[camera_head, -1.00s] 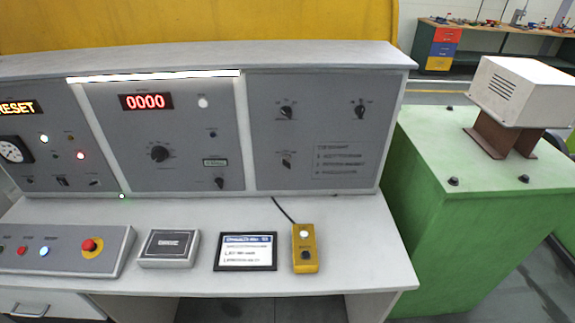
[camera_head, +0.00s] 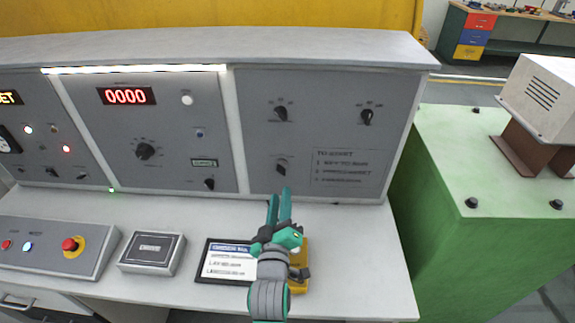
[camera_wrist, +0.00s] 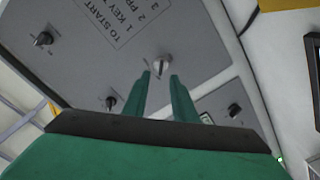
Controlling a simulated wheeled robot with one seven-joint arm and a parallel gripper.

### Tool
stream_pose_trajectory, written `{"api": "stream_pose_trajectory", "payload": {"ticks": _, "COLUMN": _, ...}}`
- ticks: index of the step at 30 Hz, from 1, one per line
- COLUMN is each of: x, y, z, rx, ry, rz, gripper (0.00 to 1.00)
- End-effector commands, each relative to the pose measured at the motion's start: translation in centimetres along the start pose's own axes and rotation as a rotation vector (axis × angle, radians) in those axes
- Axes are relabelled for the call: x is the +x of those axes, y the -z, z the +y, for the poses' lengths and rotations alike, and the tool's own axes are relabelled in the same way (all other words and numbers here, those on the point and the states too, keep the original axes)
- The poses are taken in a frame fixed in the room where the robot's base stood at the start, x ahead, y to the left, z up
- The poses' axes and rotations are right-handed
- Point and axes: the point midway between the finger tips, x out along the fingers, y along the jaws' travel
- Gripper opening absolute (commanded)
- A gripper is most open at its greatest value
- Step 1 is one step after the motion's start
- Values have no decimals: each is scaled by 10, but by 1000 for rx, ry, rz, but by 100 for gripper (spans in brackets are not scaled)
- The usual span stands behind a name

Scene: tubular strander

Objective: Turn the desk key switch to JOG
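The key switch (camera_head: 281,166) is the lower-left control on the right-hand panel of the desk. It has a small silvery key, which shows in the wrist view (camera_wrist: 161,67). Its position labels are too small to read. My gripper (camera_head: 279,193) is raised in front of that panel, its two green fingers pointing at it, tips just below the key in the head view. In the wrist view the fingers (camera_wrist: 160,76) stand apart with an empty gap, and the key appears just beyond the tips, roughly in line with the gap. I see no contact.
Below my gripper lie a framed card (camera_head: 222,262) and a partly hidden yellow box (camera_head: 300,262). A red emergency button (camera_head: 72,245) is at left.

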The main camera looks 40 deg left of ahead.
Motion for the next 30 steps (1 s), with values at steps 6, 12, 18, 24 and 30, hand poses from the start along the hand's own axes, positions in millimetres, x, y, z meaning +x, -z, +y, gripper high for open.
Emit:
{"api": "stream_pose_trajectory", "payload": {"ticks": 6, "x": 19, "y": 9, "z": -5, "rx": -5, "ry": 8, "rz": 12, "gripper": 25}}
{"api": "stream_pose_trajectory", "payload": {"ticks": 12, "x": 54, "y": 10, "z": -6, "rx": -5, "ry": 10, "rz": 14, "gripper": 25}}
{"api": "stream_pose_trajectory", "payload": {"ticks": 18, "x": 86, "y": 8, "z": -3, "rx": -4, "ry": 5, "rz": 10, "gripper": 25}}
{"api": "stream_pose_trajectory", "payload": {"ticks": 24, "x": 105, "y": 7, "z": -3, "rx": -4, "ry": 5, "rz": 8, "gripper": 25}}
{"api": "stream_pose_trajectory", "payload": {"ticks": 30, "x": 109, "y": 7, "z": -4, "rx": -4, "ry": 6, "rz": 8, "gripper": 25}}
